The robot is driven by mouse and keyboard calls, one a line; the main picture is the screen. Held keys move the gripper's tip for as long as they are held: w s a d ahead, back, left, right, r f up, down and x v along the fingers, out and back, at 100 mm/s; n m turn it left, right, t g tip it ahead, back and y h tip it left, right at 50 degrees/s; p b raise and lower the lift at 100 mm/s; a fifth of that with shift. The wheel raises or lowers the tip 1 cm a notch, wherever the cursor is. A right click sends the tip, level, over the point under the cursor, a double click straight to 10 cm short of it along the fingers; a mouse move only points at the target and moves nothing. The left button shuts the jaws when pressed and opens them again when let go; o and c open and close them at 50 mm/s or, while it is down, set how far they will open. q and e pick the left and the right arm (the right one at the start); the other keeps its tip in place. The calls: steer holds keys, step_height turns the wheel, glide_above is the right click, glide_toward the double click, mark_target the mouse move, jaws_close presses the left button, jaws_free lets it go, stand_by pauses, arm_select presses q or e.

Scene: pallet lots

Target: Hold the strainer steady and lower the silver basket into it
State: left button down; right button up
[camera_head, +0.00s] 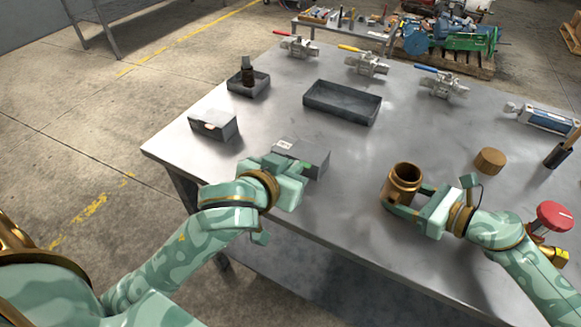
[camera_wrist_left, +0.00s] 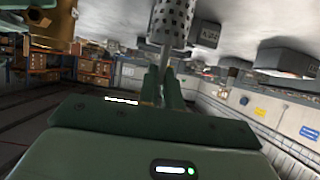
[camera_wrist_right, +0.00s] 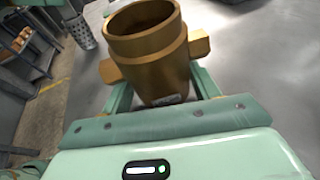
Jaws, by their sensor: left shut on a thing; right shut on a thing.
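The strainer (camera_head: 403,178) is a bronze, open-topped body standing near the table's front edge, right of centre. My right gripper (camera_head: 410,198) is shut on it, with a finger on either side. It fills the middle of the right wrist view (camera_wrist_right: 150,55), its round mouth open and upward. The silver basket (camera_wrist_left: 173,22) is a perforated metal cylinder. My left gripper (camera_wrist_left: 168,88) is shut on its thin stem. The basket also shows at the upper left of the right wrist view (camera_wrist_right: 82,32), apart from the strainer. In the head view my left gripper (camera_head: 290,170) is left of the strainer and hides the basket.
A grey box (camera_head: 315,158) lies just behind my left gripper. A brown round cap (camera_head: 490,160) and a red knob (camera_head: 553,216) are on the right. A black tray (camera_head: 342,103), another box (camera_head: 212,125) and several valves stand farther back. The table between the grippers is clear.

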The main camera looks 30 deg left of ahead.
arm_select(q)
steer(key=w+d+r+m+g+h, duration=0.3)
steer(key=w+d+r+m+h, duration=0.2)
steer(key=d, duration=0.4)
steer(key=w+d+r+m+g+h, duration=0.2)
steer(key=w+d+r+m+h, duration=0.3)
steer(key=d, duration=0.4)
steer(key=shift+w+d+m+g+h, duration=0.4)
steer(key=shift+w+m+h, duration=0.15)
steer(key=shift+m+h, duration=0.35)
steer(key=shift+f, duration=0.1)
steer(key=shift+f, duration=0.55)
steer(key=shift+f, duration=0.2)
steer(key=shift+f, duration=0.5)
